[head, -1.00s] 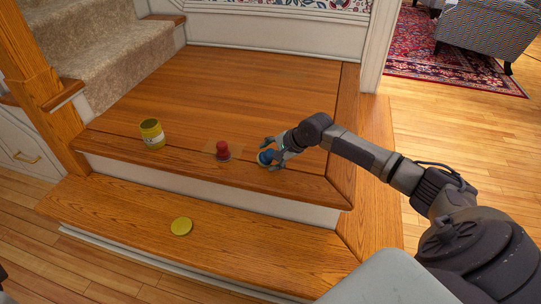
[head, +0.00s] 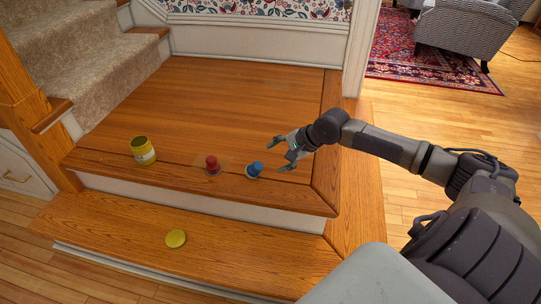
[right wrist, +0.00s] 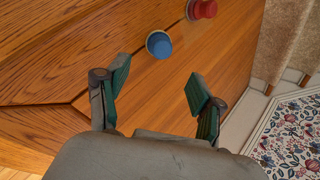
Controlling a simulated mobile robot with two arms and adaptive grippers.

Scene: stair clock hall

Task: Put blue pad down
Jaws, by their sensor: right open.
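The blue pad (head: 254,170) stands on the wooden landing near its front edge, just right of a red pad (head: 212,165). My right gripper (head: 283,154) is open and empty, a short gap to the right of the blue pad. In the right wrist view the blue pad (right wrist: 159,45) lies beyond the open fingertips (right wrist: 158,75), with nothing between them, and the red pad (right wrist: 203,9) is farther off at the top edge. My left gripper is not in view.
A yellow open container (head: 143,151) stands on the landing at the left. A yellow round lid (head: 176,239) lies on the lower step (head: 240,256). Carpeted stairs (head: 90,60) rise at the back left. The landing behind the pads is clear.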

